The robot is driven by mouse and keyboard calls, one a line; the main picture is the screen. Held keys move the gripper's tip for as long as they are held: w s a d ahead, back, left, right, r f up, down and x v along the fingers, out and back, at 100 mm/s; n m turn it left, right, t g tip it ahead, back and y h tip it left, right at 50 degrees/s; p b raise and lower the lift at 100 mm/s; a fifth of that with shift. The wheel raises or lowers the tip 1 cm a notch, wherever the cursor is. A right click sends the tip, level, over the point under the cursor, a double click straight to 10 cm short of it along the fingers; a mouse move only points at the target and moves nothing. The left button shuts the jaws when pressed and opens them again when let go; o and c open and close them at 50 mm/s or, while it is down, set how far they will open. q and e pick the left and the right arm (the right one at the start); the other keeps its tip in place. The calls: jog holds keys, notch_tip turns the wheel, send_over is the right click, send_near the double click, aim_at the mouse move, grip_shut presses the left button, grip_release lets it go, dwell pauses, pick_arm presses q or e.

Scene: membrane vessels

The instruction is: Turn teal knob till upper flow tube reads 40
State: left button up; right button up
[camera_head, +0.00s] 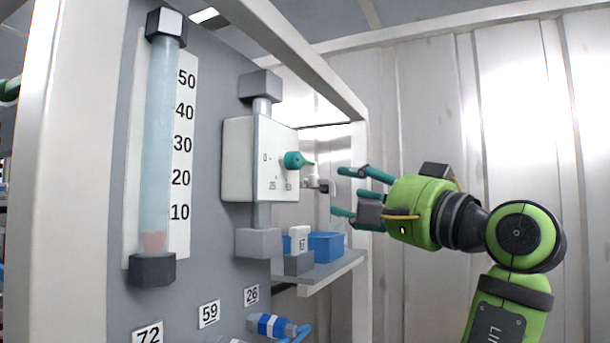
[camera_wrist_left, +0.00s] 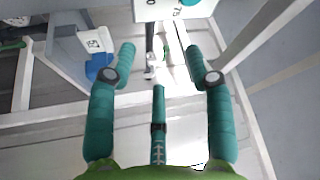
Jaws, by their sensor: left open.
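The teal knob (camera_head: 293,160) sits on the front of a white box (camera_head: 238,160) on the grey panel, its pointed end toward the right. Its edge shows at the top of the left wrist view (camera_wrist_left: 190,2). The flow tube (camera_head: 158,150) stands upright at the left, beside a scale marked 10 to 50. Its reddish float (camera_head: 153,242) is near the bottom, below the 10 mark. My left gripper (camera_head: 352,190) is open and empty, to the right of the knob and apart from it. Its spread teal fingers show in the wrist view (camera_wrist_left: 160,75). My right gripper is not seen.
A shelf (camera_head: 325,272) below holds a blue bin (camera_head: 326,246) and a block labelled 17 (camera_head: 299,240). A frame post (camera_head: 360,240) rises behind. Space right of the shelf is open before the corrugated wall.

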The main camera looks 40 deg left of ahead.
pick_arm(q)
jog(key=n+g, duration=0.2)
send_near(299, 160)
jog(key=x, duration=0.2)
jog(key=p+x, duration=0.4)
jog(key=x, duration=0.2)
jog(key=shift+a, duration=0.7)
jog(key=shift+d, duration=0.1)
jog(key=shift+c, duration=1.2)
jog(key=shift+r, duration=0.1)
grip_shut()
